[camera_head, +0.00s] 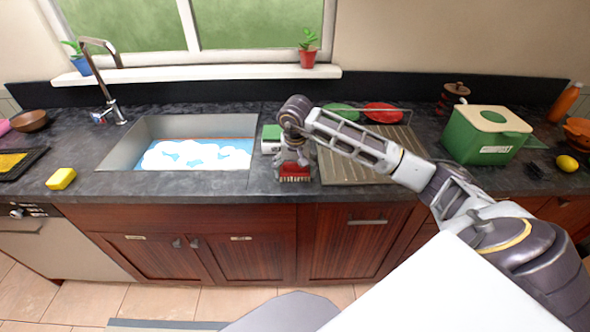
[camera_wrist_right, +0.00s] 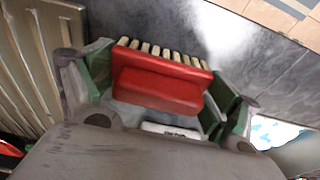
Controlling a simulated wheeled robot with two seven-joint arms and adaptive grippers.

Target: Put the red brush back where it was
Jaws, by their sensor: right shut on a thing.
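The red brush (camera_head: 294,178) is at the front edge of the dark counter, between the sink and the drying rack, below my right gripper (camera_head: 292,162). In the right wrist view the red brush (camera_wrist_right: 158,90) lies between the two fingers of my right gripper (camera_wrist_right: 160,95), its pale bristles pointing away from the palm. The gripper is shut on it. Whether the bristles touch the counter is hard to tell. A green and white holder (camera_head: 271,139) stands just behind and left of the gripper, partly hidden by it. My left gripper is not in view.
The sink (camera_head: 120,150) with foamy water is left of the gripper. The metal drying rack (camera_head: 345,168) with a green and a red plate (camera_head: 384,112) is right. A yellow sponge (camera_head: 61,179) and a green bin (camera_head: 485,140) stand further off. My right arm crosses the rack.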

